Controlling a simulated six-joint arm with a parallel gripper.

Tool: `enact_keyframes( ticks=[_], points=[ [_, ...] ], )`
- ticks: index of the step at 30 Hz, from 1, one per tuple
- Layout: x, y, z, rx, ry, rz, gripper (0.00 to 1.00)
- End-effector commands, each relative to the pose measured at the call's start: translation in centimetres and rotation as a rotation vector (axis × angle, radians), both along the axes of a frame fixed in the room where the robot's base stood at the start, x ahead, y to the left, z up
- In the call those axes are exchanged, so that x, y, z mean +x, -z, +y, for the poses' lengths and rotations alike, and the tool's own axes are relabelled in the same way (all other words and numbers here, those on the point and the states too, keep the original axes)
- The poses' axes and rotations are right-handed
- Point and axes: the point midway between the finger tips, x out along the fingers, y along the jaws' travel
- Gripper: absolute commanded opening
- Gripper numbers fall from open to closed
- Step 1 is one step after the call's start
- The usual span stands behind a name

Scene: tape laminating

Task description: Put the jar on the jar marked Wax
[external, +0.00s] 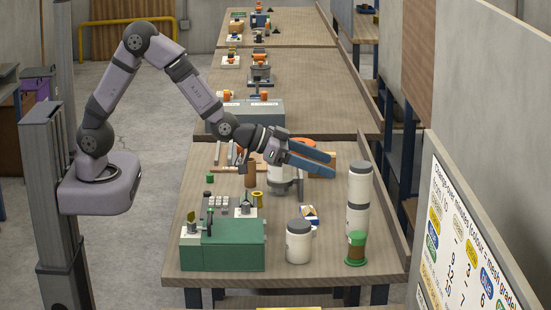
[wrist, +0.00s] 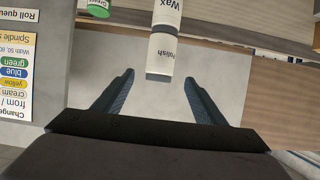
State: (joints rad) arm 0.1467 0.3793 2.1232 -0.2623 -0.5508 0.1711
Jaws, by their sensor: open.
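Two white jars stand one above the other at the right of the table. The wrist view, which shows them upside down, reads "Polish" on the upper jar (wrist: 161,52) and "Wax" on the lower jar (wrist: 168,14). In the external view the upper jar (external: 359,183) sits upright on the lower jar (external: 357,221), and they look lined up. My gripper (external: 333,165) is open and empty, just left of the upper jar near its top. In the wrist view the upper jar lies between and beyond the fingertips, apart from both.
Another white jar (external: 299,245) stands at the front. A green box (external: 222,247) with small fixtures is at front left. A white cylindrical thing (external: 283,185) is below my gripper. A raised ledge (external: 386,205) borders the right side.

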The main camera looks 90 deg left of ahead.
Motion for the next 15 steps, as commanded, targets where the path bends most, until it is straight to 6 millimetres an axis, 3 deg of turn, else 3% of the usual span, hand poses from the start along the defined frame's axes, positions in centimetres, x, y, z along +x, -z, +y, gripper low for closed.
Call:
enact_keyframes(
  ticks=[6,15],
  points=[
    [-1.9,-0.8,-0.1,0.000,0.000,-0.001,0.65],
    [-2.6,-1.1,0.0,0.000,0.001,0.000,0.65]
  ],
)
